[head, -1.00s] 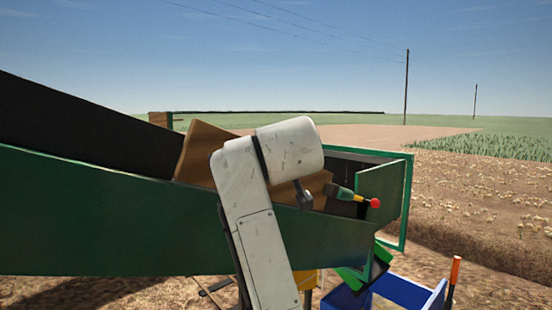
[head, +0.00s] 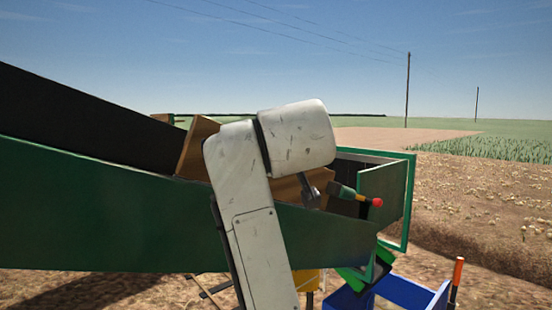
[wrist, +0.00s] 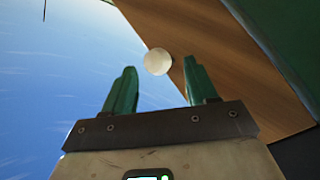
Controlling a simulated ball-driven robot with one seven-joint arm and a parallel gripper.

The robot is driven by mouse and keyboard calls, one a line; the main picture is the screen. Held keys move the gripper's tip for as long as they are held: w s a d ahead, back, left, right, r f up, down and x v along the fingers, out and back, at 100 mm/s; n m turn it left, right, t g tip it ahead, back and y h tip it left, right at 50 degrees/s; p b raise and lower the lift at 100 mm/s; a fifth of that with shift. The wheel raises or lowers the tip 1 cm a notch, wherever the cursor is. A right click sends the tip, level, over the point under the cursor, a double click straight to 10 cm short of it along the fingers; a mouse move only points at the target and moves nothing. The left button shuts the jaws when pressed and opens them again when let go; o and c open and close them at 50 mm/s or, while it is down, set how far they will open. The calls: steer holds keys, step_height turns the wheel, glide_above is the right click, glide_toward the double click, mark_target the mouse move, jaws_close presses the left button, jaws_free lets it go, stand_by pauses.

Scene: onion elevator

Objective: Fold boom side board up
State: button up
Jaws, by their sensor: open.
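In the head view, a brown wooden board (head: 196,148) stands tilted in the dark trough of the green boom (head: 120,215); my white arm hides part of it. I cannot tell for certain that it is the boom side board. In the wrist view, my gripper (wrist: 159,84) is open, with two green fingers apart. A pale round knob (wrist: 157,62) shows between the fingertips, in front of a wood-grained board (wrist: 225,70). Contact between knob and fingers cannot be told.
A green end panel (head: 383,190) and open green frame (head: 408,200) stand at the boom's right end. A blue crate (head: 405,291) and orange-topped post (head: 458,272) are below. Open field lies beyond.

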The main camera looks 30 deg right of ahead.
steer(key=b+v, duration=0.1)
steer(key=v, duration=0.5)
steer(key=shift+s+b, duration=0.3)
steer(key=shift+s, duration=0.1)
steer(key=s+d+f+g+y+b, duration=0.1)
steer(key=s+f+g, duration=0.2)
steer(key=f, duration=1.7)
steer(key=s+d+f+g+y, duration=0.2)
steer(key=f+g, duration=0.1)
steer(key=f, duration=1.6)
steer(key=s+d+f+m+g+y, duration=0.15)
steer(key=s+f+g, duration=0.25)
steer(key=s+f, duration=1.05)
steer(key=s+f+m+g, duration=0.1)
steer(key=s+f, duration=0.5)
steer(key=s, duration=0.2)
steer(key=s+f+m+g+b, duration=0.1)
steer(key=s+f+g, duration=0.1)
steer(key=s+f, duration=0.4)
steer(key=s, duration=0.3)
steer(key=shift+g+y, duration=0.3)
steer(key=shift+y, duration=0.05)
steer(key=shift+w+a+f, duration=0.1)
steer(key=shift+f, duration=0.05)
